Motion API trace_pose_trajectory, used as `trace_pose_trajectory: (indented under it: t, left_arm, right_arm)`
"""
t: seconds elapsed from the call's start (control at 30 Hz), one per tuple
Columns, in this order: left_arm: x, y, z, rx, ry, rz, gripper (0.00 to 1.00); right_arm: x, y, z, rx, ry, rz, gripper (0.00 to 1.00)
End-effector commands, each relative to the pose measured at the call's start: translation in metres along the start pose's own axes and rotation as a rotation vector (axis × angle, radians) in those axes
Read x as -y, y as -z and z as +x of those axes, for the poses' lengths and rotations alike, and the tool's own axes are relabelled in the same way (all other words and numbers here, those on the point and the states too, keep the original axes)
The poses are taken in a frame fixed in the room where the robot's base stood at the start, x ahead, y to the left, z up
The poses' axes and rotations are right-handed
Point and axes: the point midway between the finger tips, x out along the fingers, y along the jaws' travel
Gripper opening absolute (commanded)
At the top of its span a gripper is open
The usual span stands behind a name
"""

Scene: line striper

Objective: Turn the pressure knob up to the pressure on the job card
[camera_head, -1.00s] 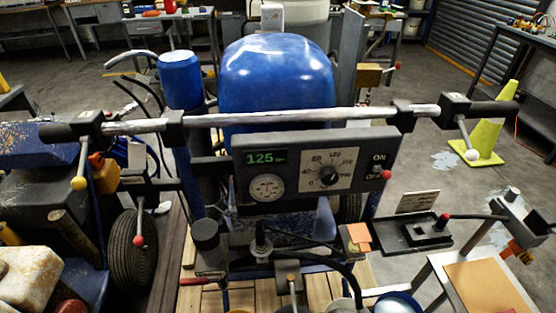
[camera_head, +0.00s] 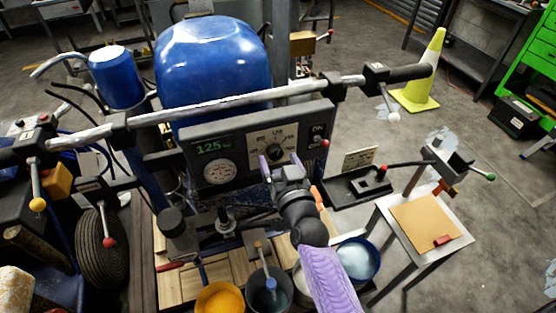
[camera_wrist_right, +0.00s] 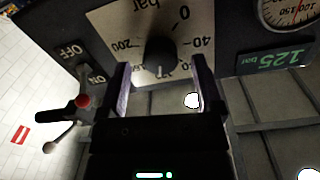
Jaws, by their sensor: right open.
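The black pressure knob (camera_head: 275,151) sits on a pale dial plate on the dark control panel (camera_head: 228,133). It also shows in the wrist view (camera_wrist_right: 160,56), upside down, with marks such as 0, 40 and 200. The green display (camera_head: 213,147) reads 125 bar. My right gripper (camera_head: 279,160) is open, pointing at the panel. In the wrist view its fingers (camera_wrist_right: 162,88) stand either side of and below the knob, apart from it. A small printed card (camera_head: 360,158) stands behind the black tray; its text is too small to read. My left gripper is not in view.
A round gauge (camera_head: 220,172) is left of the dial. The ON/OFF switch (camera_head: 322,142) with its red tip is just right of it. The long handlebar (camera_head: 230,104) crosses above the panel. Buckets, such as a yellow one (camera_head: 219,298), stand below.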

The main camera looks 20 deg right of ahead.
Motion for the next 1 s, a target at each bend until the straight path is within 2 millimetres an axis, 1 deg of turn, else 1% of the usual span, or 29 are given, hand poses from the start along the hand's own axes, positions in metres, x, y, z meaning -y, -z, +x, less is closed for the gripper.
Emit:
trace_pose_trajectory:
  t: [0.03,0.13,0.37,0.4,0.57,0.6,0.67,0.7,0.77,0.87,1.0]
  left_arm:
    - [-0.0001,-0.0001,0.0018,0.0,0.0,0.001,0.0]
    - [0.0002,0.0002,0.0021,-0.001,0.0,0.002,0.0]
    - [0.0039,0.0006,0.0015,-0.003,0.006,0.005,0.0]
    - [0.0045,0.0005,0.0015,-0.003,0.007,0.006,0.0]
    - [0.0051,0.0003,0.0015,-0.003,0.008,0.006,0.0]
    - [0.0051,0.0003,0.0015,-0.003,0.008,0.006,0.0]
    - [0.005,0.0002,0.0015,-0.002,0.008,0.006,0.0]
    - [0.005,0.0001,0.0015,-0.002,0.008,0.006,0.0]
    - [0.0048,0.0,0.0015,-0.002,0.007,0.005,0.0]
    - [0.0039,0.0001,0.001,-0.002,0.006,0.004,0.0]
    - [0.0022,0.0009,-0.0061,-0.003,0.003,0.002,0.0]
  right_arm:
    - [0.0,-0.0005,0.0051,-0.001,0.0,0.001,0.84]
    - [0.0002,0.0,0.01,0.001,0.001,0.0,0.84]
    - [0.0003,0.0002,0.0106,0.002,0.001,0.0,0.84]
    - [0.0003,0.0002,0.0105,0.002,0.001,0.0,0.76]
    - [0.0003,0.0001,0.0104,0.002,0.001,-0.001,0.42]
    - [0.0003,0.0001,0.0103,0.002,0.001,-0.001,0.33]
    - [0.0003,0.0,0.0103,0.002,0.001,-0.001,0.2]
    - [0.0002,0.0,0.0103,0.002,0.001,-0.001,0.12]
    - [0.0002,0.0,0.0102,0.002,0.001,-0.001,0.0]
    - [0.0003,0.0002,0.0102,0.002,0.001,0.003,0.0]
    - [0.0008,0.0019,0.0102,0.006,0.001,0.088,0.0]
